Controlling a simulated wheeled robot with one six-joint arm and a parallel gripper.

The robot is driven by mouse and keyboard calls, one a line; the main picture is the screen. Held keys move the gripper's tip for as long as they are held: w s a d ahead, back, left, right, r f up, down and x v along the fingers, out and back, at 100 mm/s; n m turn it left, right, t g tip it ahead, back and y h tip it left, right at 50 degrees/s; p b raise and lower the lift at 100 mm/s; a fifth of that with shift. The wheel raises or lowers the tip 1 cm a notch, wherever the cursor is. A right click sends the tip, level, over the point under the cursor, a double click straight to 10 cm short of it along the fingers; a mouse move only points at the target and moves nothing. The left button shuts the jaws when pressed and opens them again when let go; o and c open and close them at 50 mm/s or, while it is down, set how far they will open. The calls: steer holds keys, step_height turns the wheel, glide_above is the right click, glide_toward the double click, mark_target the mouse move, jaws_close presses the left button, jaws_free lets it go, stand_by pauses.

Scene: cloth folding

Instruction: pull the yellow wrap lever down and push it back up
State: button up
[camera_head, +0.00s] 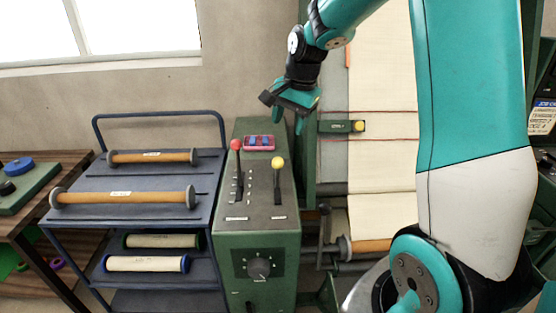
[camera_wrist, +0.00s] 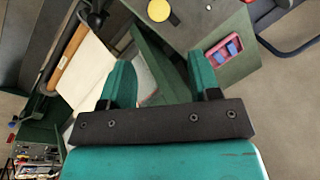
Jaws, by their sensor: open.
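The yellow wrap lever (camera_head: 278,163) stands on the sloped top of the green control box, with a round yellow knob on a dark stem. Its knob (camera_wrist: 159,10) also shows at the top edge of the wrist view. A red-knobbed lever (camera_head: 236,146) stands to its left. My gripper (camera_head: 288,124) is above and behind the box top, apart from both levers. In the wrist view its two teal fingers (camera_wrist: 160,80) are spread, with nothing between them but the background below.
The green control box (camera_head: 256,227) has a dial on its front. A pink tray with blue pieces (camera_head: 258,142) lies on its top. A blue cart (camera_head: 130,218) with rollers stands left. A machine with cream cloth (camera_head: 380,150) stands behind right.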

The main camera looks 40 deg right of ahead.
mark_target(278, 166)
steer(key=p+x, duration=0.3)
steer(key=x, duration=1.2)
